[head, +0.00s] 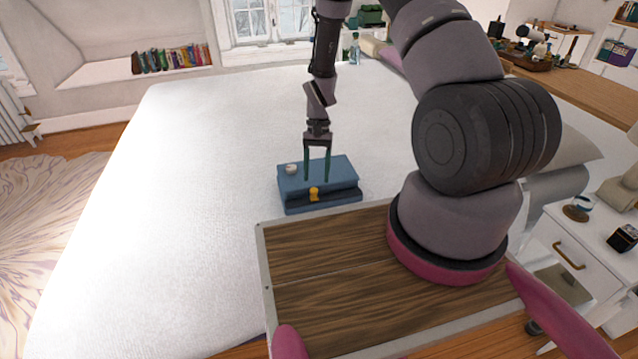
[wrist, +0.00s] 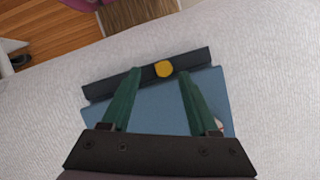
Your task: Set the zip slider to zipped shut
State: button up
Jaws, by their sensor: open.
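A blue box-like case (head: 340,172) lies on the white bed. A dark strip (head: 340,198) runs along its near side, and a yellow zip slider (head: 314,194) sits on that strip, left of its middle in the head view. In the wrist view the slider (wrist: 165,69) shows as a yellow disc near the middle of the dark strip (wrist: 110,86). My gripper (head: 317,180) points down over the blue case with its two green fingers apart and nothing between them. In the wrist view the slider appears beyond and between the fingertips (wrist: 160,72), apart from both.
A small white round object (head: 291,169) sits on the case's left top. A wood-topped surface (head: 330,240) lies in front of the bed. White bed surface (head: 190,180) is clear to the left. A white nightstand (head: 570,245) stands at right.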

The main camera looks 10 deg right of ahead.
aim_at(314, 189)
jog(key=x, duration=0.2)
jog(key=shift+f, duration=0.3)
jog(key=shift+a+f, duration=0.25)
jog(key=shift+f, duration=0.25)
grip_shut()
dwell(0.9)
